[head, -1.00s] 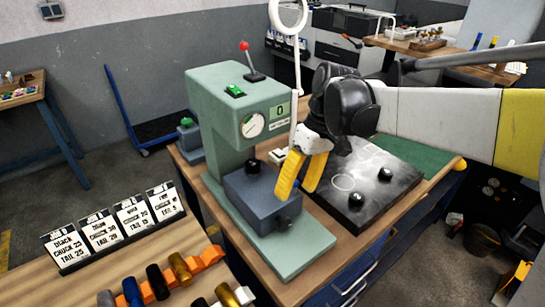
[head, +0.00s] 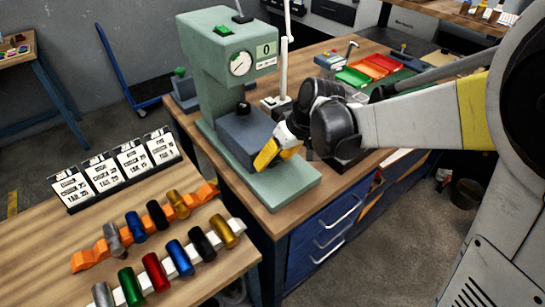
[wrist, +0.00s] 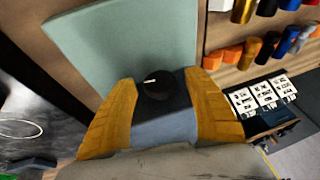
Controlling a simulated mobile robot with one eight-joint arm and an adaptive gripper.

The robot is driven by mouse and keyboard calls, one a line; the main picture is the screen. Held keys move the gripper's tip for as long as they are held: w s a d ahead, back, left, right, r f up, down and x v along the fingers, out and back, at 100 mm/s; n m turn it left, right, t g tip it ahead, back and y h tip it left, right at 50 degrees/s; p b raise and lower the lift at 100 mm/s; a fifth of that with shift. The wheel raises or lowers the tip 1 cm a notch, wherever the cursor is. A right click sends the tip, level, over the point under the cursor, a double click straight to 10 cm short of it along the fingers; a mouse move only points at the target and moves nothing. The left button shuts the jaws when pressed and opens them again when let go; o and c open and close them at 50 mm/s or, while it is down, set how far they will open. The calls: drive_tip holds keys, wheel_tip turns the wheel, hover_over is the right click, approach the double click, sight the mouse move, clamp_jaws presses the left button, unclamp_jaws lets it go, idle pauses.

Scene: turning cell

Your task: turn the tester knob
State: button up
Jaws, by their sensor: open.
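The tester is a green machine (head: 215,75) with a round dial and a display reading 0. A blue-grey block (head: 243,135) sits on its green base plate. In the wrist view, the tester knob (wrist: 163,88) is black with a short white mark. It sits between the two yellow fingers of my gripper (wrist: 160,84), which are open, one on each side. Whether they touch it I cannot tell. In the head view, my gripper (head: 275,157) is at the front of the block and hides the knob.
Orange and white racks (head: 200,245) with coloured cylinders lie on the wooden table at the lower left, with label cards (head: 118,168) behind them. Red, orange and green trays (head: 365,70) stand behind my wrist. Blue drawers (head: 330,228) are below the bench.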

drive_tip(key=c, duration=1.3)
drive_tip(key=shift+o, duration=0.2)
drive_tip(key=shift+w+d+f+m+g+y+b, duration=0.1)
drive_tip(key=shift+m+g+y+b, duration=0.15)
drive_tip(key=shift+y, duration=0.2)
drive_tip(key=shift+w+f+m+g+y+b, duration=0.1)
drive_tip(key=shift+g+y, duration=0.25)
drive_tip(key=shift+y, duration=0.1)
drive_tip(key=shift+s+r+g+y, duration=0.15)
drive_tip(key=shift+g+y, duration=0.15)
drive_tip(key=shift+y, duration=0.2)
drive_tip(key=o, duration=1.3)
drive_tip(key=shift+c, duration=0.2)
